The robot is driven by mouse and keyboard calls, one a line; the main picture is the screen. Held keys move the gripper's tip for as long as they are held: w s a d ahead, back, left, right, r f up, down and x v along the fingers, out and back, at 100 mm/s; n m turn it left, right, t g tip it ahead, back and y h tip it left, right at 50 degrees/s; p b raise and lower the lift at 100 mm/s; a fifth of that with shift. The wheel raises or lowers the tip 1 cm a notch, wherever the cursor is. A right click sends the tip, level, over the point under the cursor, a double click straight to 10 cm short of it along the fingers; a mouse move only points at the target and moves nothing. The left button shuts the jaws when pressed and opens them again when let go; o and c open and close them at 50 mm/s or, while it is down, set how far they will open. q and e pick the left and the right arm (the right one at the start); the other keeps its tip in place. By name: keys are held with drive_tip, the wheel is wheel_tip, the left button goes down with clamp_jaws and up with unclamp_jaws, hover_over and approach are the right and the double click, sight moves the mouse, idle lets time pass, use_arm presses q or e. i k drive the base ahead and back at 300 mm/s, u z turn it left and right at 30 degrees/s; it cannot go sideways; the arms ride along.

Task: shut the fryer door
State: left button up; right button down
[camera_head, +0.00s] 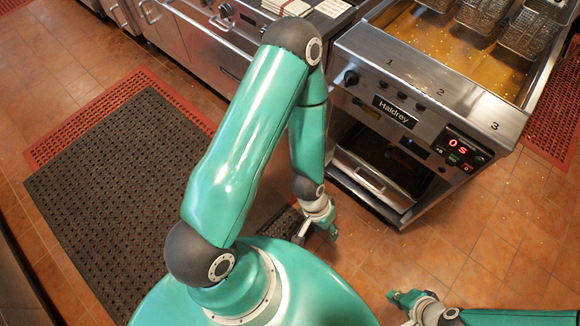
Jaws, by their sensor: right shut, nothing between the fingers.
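The fryer (428,107) is a steel unit at the right, labelled Haldrey, with a red display reading 0 S. Below its control panel, the front compartment (385,150) is open and dark inside. A metal front with a bar handle (370,180) shows low in this opening; I cannot tell whether it is a door or a pan. My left gripper (326,224) is low, just left of the fryer's front lower corner, and its finger gap is unclear. My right gripper (399,298) is shut and empty, in front of the fryer, apart from it.
Fryer baskets (484,12) hang over the oil at the top right. Steel counters with drawers (195,40) line the back. A dark mat (115,190) on a red mat (60,140) covers the floor at left. Tiled floor (480,235) is clear at right.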

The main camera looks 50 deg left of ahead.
sight(274, 190)
drive_tip(key=u, duration=0.85)
drive_tip(key=i, duration=0.15)
drive_tip(key=z, duration=3)
drive_tip(key=k, duration=2.6)
drive_tip(key=u, duration=1.15)
drive_tip(key=i, duration=0.5)
drive_tip(key=u, duration=0.2)
